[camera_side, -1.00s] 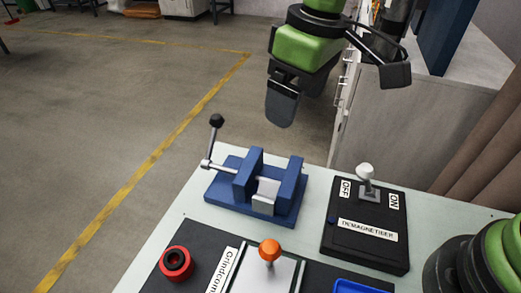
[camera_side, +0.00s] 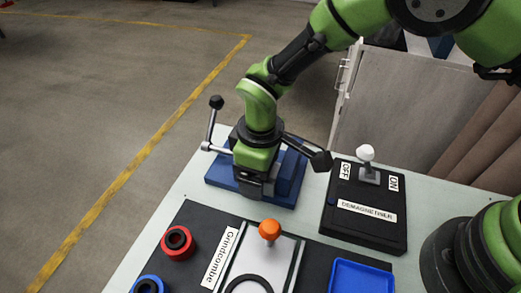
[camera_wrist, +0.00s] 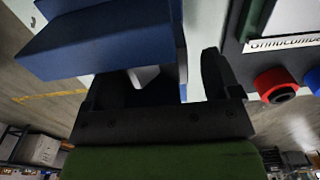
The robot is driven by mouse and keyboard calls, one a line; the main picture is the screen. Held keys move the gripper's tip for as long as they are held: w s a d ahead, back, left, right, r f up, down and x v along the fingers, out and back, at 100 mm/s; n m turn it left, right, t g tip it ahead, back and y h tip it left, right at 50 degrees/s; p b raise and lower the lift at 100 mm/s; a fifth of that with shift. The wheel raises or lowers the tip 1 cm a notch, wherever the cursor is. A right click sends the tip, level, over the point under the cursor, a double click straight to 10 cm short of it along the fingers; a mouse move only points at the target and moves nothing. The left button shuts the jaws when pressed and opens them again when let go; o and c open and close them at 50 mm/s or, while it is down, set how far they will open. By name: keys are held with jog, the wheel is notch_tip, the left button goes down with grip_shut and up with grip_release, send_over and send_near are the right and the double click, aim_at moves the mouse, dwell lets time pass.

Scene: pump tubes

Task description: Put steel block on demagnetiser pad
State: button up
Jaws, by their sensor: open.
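The blue vise (camera_side: 290,178) stands at the back left of the bench, and its blue jaws also fill the upper left of the wrist view (camera_wrist: 110,42). My gripper (camera_side: 255,192) points down over the vise with its fingers open, one on each side of a gap in the wrist view (camera_wrist: 160,80). The steel block is hidden behind my gripper in the side view. A small pale grey patch between the fingers in the wrist view may be the block; I cannot tell surely. The demagnetiser (camera_side: 350,190) is a black box right of the vise, its top bare around the lever.
The vise's handle (camera_side: 209,130) sticks up left of my gripper. The demagnetiser's white-knobbed lever (camera_side: 366,155) stands up at its back. In front are an orange knob (camera_side: 270,230), a red ring (camera_side: 178,243) and a blue tray (camera_side: 361,277).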

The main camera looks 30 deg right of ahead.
jog(key=shift+f, duration=0.6)
jog(key=c, duration=1.1)
jog(key=shift+r, duration=0.1)
jog(key=shift+r, duration=3.5)
